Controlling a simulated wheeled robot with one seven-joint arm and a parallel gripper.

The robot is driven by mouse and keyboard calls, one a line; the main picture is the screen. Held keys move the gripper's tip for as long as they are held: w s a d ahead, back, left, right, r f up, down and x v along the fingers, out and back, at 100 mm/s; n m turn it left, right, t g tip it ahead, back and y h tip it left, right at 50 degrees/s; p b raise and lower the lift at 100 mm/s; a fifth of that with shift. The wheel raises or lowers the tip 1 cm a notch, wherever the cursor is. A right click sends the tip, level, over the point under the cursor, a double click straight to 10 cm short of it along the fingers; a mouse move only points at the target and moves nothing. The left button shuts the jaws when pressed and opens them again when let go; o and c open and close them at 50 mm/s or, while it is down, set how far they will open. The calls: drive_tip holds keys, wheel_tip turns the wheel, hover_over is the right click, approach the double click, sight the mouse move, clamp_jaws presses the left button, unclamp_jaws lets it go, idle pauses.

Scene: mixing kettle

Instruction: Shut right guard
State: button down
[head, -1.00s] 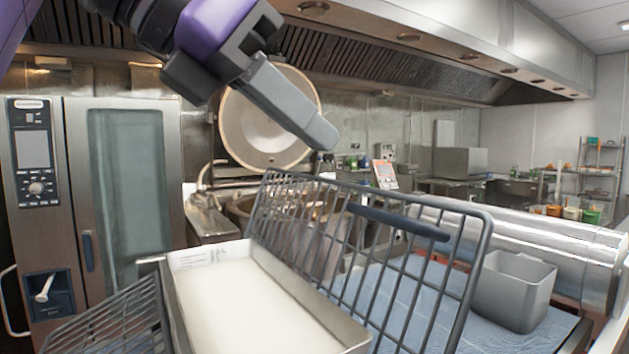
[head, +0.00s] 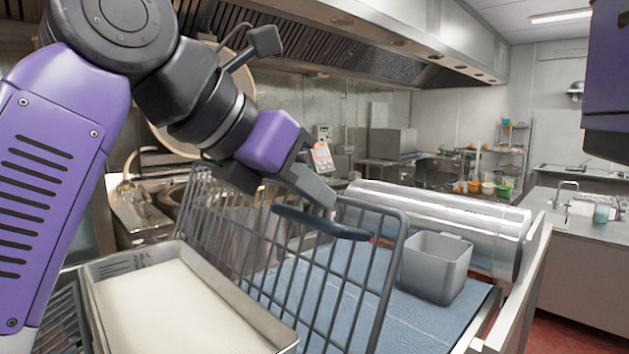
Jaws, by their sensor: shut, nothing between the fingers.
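The right guard (head: 210,217) is a grey wire grid with a dark blue bar handle (head: 322,223) near its upper right. It stands raised and tilted beside a shallow tray of white contents (head: 170,305). My gripper (head: 322,193) is shut and empty. Its fingertips appear just above the handle, by the guard's top rail; I cannot tell whether they touch. Another wire guard (head: 66,310) shows at the lower left, mostly hidden by my arm and the tray. The kettle's round lid (head: 165,140) stands up behind my arm.
A grey square bin (head: 436,268) stands on a blue cloth surface (head: 360,300) right of the guard. A shiny metal cylinder (head: 440,215) lies behind it. A counter with a sink (head: 590,225) is at the far right, with red floor before it.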

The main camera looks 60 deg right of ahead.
drive_tip(key=shift+s+d+f, duration=0.1)
drive_tip(key=shift+s+d, duration=0.05)
drive_tip(key=shift+d, duration=0.15)
drive_tip(key=shift+d+f, duration=0.1)
